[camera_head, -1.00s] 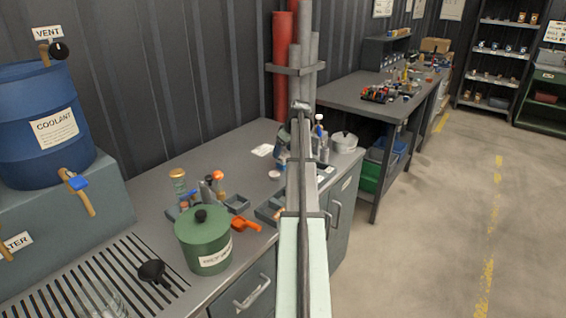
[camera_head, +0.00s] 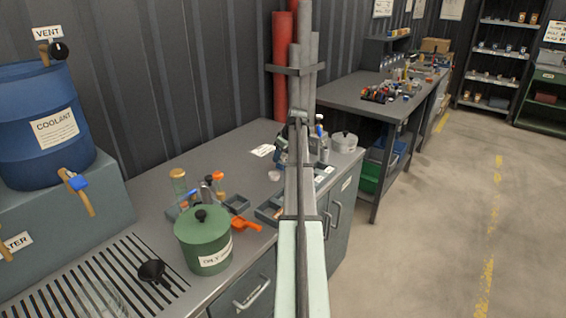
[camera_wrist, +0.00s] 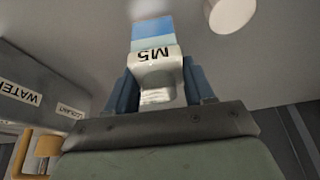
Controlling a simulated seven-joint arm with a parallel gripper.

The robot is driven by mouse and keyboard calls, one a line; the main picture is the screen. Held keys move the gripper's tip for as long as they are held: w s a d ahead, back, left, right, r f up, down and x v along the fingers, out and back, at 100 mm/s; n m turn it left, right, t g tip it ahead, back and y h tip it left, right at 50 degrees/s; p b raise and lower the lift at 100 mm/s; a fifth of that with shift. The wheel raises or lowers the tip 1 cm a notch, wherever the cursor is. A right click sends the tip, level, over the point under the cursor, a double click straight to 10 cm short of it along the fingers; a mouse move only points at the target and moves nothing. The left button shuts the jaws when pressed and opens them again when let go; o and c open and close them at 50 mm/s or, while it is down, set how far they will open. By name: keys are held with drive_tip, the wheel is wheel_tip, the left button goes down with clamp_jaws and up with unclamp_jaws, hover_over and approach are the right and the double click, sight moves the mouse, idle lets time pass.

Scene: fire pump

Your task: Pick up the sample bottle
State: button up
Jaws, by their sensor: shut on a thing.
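The sample bottle (camera_wrist: 157,68), pale with an upside-down "M5" label and a blue part, is between the blue fingers of my gripper (camera_wrist: 160,88) in the wrist view. The fingers press on it from both sides and my gripper is shut on it. In the head view my arm runs up the middle of the picture and hides most of the gripper and the bottle, so I cannot tell there how high the bottle is above the bench.
A green lidded pot (camera_head: 203,240), an orange scoop (camera_head: 246,225) and small grey trays (camera_head: 237,204) stand left of my arm. A blue coolant barrel (camera_head: 42,125) stands at far left. The bench's back middle is fairly clear.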

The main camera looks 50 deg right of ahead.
drive_tip(key=c, duration=0.4)
drive_tip(key=shift+o, duration=0.2)
drive_tip(key=shift+r, duration=0.15)
wheel_tip(320, 180, up, 8)
drive_tip(key=shift+r, duration=0.25)
drive_tip(key=shift+s+d+r, duration=0.15)
drive_tip(key=shift+r, duration=0.15)
drive_tip(key=s+d+m, duration=0.1)
drive_tip(key=s+d, duration=0.2)
drive_tip(key=s, duration=0.5)
drive_tip(key=s+a+f+n, duration=0.1)
drive_tip(key=s+a, duration=0.4)
drive_tip(key=shift+s+f+n, duration=0.2)
drive_tip(key=shift+s+n, duration=0.2)
